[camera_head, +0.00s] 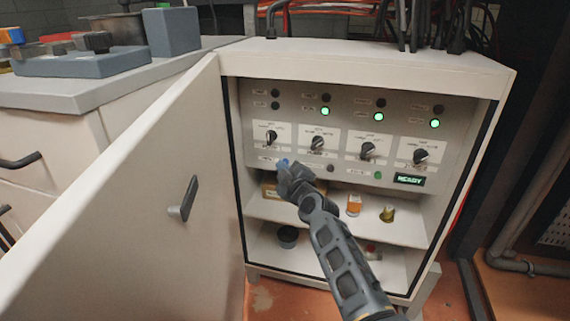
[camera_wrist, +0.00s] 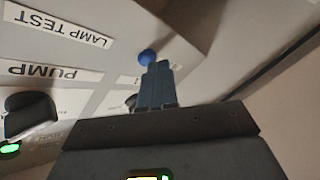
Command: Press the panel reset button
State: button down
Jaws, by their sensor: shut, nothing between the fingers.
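The control panel (camera_head: 350,135) is inside an open cabinet. A blue round button (camera_head: 283,163) sits at the panel's lower left, mostly behind my gripper; it also shows in the wrist view (camera_wrist: 147,57). My gripper (camera_head: 287,169) is shut and empty, its fingertips (camera_wrist: 157,68) right at the blue button. I cannot tell whether they touch it or whether it is pushed in. The blue button's label is partly hidden by my fingers, so I cannot read which button it is. A dark button (camera_head: 331,168) and a green button (camera_head: 378,175) are farther right in the same row.
Several rotary knobs (camera_head: 317,143) sit above the buttons, with three lit green lamps (camera_head: 379,117) higher up. A display (camera_head: 409,180) reads READY. The open cabinet door (camera_head: 140,215) stands at the left. Small items such as an orange-and-white container (camera_head: 354,205) are on the shelf below.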

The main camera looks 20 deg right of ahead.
jog(key=shift+s, duration=0.1)
jog(key=shift+s+a+p, duration=0.4)
jog(key=shift+s+p, duration=0.1)
jog(key=shift+s, duration=0.05)
jog(key=s+a+p, duration=0.1)
jog(key=s+p, duration=0.1)
jog(key=s+a+p, duration=0.2)
dwell(0.5)
dwell(0.6)
